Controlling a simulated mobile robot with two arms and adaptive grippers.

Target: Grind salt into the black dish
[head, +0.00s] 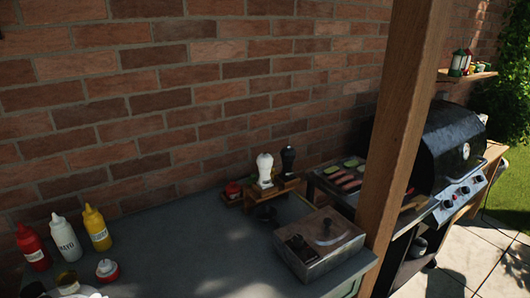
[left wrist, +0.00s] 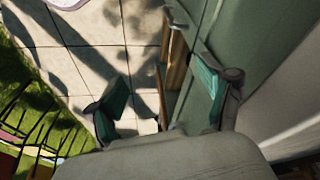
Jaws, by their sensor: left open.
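A white grinder (head: 265,170) and a black grinder (head: 288,162) stand upright side by side on a small wooden stand (head: 282,189) at the back of the grey counter. Neither gripper shows in the head view.
A wooden post (head: 402,120) and a grill (head: 445,150) stand further right. Red, white and yellow bottles (head: 66,238) stand at left. The counter middle (head: 180,240) is clear.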

